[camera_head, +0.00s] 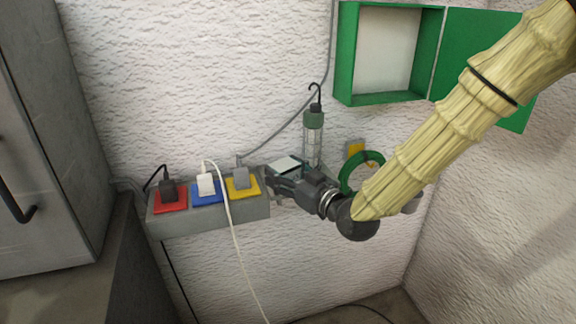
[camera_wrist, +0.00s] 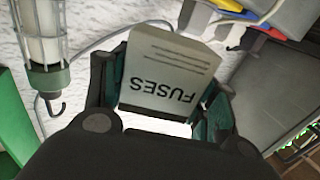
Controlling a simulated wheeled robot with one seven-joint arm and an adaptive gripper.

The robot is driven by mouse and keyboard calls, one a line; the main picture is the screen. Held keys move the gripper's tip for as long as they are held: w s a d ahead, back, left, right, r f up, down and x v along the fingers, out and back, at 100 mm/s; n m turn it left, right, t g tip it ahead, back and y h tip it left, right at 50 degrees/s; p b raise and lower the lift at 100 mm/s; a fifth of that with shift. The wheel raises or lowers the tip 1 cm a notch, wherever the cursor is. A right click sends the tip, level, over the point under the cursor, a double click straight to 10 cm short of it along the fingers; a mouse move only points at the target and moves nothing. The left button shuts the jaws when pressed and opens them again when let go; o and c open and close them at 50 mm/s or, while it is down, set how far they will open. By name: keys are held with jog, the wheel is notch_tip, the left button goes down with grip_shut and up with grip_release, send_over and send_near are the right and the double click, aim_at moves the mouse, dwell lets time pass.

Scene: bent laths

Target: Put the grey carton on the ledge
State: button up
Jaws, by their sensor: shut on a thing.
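The grey carton (camera_wrist: 170,72), printed FUSES, is between the two fingers of my gripper (camera_wrist: 160,95) in the wrist view. My gripper is shut on it. In the head view the carton's pale face (camera_head: 286,165) shows at the tip of my gripper (camera_head: 281,177), with the rest hidden by the fingers. A grey ledge-like box (camera_head: 212,221) on the wall carries red, blue and yellow sockets. My gripper is at its right end; I cannot tell whether they touch.
A lamp (camera_head: 313,135) hangs just behind my gripper. A green ring (camera_head: 346,178) and a yellow thing (camera_head: 355,147) are near my wrist. A white cable (camera_head: 231,220) hangs before the grey box. An open green cabinet (camera_head: 437,60) is above; a grey cabinet (camera_head: 60,120) stands left.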

jog(key=w+p, duration=0.1)
jog(key=w, duration=0.2)
jog(key=w+p, duration=0.1)
jog(key=w, duration=0.3)
jog(key=w+f, duration=0.1)
jog(key=w, duration=0.3)
jog(key=shift+w+a+p, duration=0.1)
jog(key=shift+w+p, duration=0.1)
jog(key=shift+p, duration=0.2)
jog(key=shift+f+p, duration=0.55)
jog(key=shift+f, duration=1.25)
jog(key=shift+f, duration=0.15)
jog(key=o, duration=1)
jog(key=shift+o, duration=0.2)
